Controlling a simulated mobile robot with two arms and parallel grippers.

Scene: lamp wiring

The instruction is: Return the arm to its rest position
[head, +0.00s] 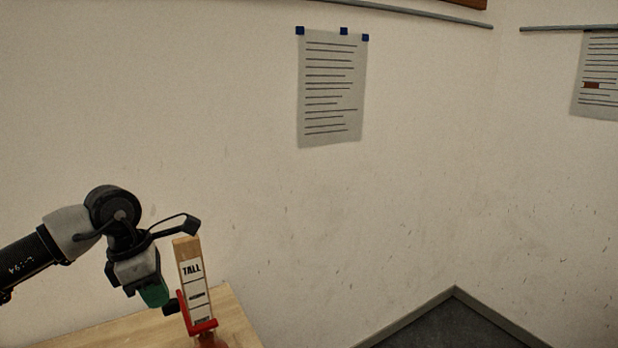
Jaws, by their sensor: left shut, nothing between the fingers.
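My left arm comes in from the left and bends down at the wrist. My left gripper (154,292) is shut and empty; its green end points down and to the right. It is just left of an upright wooden post (190,262) with a white label reading "TALL". I cannot tell whether the gripper touches the post or is only in front of or beside it. A red holder (203,327) is around the post's lower part. My right gripper is not in view.
The post stands at a light wooden table (100,340) at the lower left. A pale wall (420,180) is behind, with a taped sheet (332,90) and another sheet (597,75) at the right. Dark floor (460,325) shows at the lower right.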

